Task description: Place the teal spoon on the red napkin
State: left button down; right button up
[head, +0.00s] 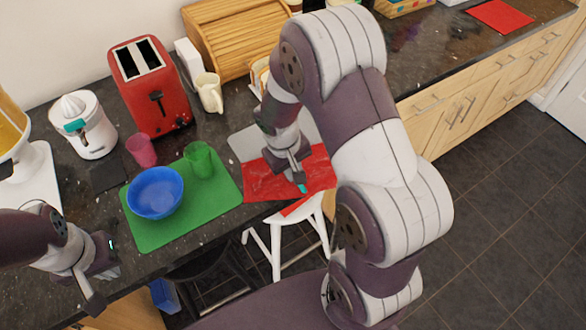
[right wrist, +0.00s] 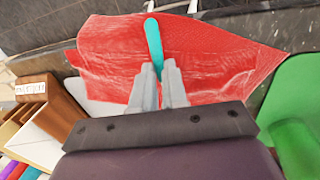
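The red napkin (head: 262,181) lies on the dark counter near its front edge, creased, and partly over a grey mat. It fills much of the right wrist view (right wrist: 105,45). The teal spoon (right wrist: 153,38) shows over the napkin there, with one end between my right fingertips. My right gripper (right wrist: 159,70) is closed around that end. In the head view, my right gripper (head: 298,180) is low over the napkin, and only a small teal bit of the spoon (head: 302,188) shows. Whether the spoon touches the cloth is unclear. My left gripper (head: 104,288) is open and empty at lower left.
A green mat (head: 228,190) left of the napkin bears a blue bowl (head: 155,192) and a green cup (head: 199,159). A pink cup (head: 141,151), red toaster (head: 150,85), cream mug (head: 210,93) and wooden bread box (head: 237,38) stand behind. A white stool (head: 274,250) stands below the edge.

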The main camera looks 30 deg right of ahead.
jog(key=shift+s+a+f, duration=0.1)
jog(key=shift+s+f, duration=0.4)
jog(key=shift+f, duration=0.1)
notch_tip(320, 180, up, 12)
jog(key=a, duration=0.2)
jog(key=s+a+f+t+y, duration=0.1)
jog(key=s+a+f, duration=0.1)
jog(key=s, duration=0.4)
jog(key=shift+s+a+f+y+p, duration=0.2)
jog(key=shift+s+a+y+p, duration=0.1)
jog(key=shift+s+y+p, duration=0.15)
